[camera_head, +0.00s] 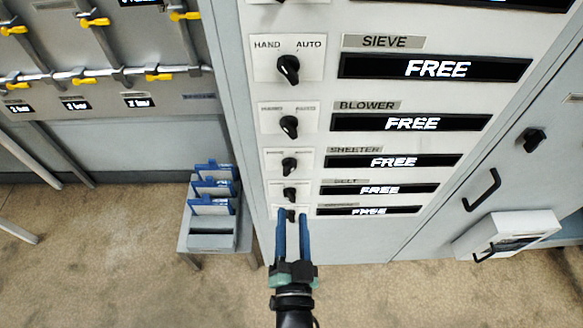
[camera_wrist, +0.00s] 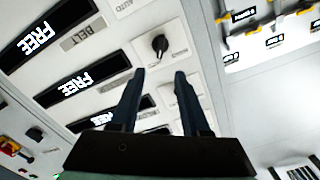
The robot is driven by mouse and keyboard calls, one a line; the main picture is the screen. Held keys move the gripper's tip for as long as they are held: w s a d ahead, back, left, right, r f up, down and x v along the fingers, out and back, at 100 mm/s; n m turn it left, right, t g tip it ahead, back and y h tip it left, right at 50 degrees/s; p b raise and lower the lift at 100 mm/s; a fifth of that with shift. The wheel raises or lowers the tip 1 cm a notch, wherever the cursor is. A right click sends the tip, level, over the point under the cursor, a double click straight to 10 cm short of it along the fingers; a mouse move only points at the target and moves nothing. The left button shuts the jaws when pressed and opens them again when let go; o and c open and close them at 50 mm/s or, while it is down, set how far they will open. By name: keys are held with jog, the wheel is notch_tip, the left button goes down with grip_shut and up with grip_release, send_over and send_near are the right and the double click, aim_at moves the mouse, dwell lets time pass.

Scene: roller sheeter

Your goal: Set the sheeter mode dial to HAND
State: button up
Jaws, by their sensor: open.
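The sheeter dial (camera_head: 289,165) is a small black knob on a white plate, left of the SHEETER label (camera_head: 355,149) and a display reading FREE (camera_head: 393,161). HAND is on the left of its plate and AUTO on the right, small and blurred. I cannot tell surely which way its pointer faces. My gripper (camera_head: 292,212) is open and empty, with two blue fingers below the sheeter dial, overlapping the bottom dial in the head view. In the wrist view, my gripper (camera_wrist: 160,78) has its fingertips just below a black dial (camera_wrist: 160,45); I cannot tell which one.
The sieve dial (camera_head: 288,68) and blower dial (camera_head: 289,126) are above the sheeter dial; the belt dial (camera_head: 289,194) is below. A rack with blue-edged holders (camera_head: 212,190) stands left of the cabinet. A door handle (camera_head: 482,190) and a white box (camera_head: 505,235) are at right.

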aim_at(291, 170)
jog(key=w, duration=1.1)
jog(key=shift+w+p, duration=0.3)
grip_shut()
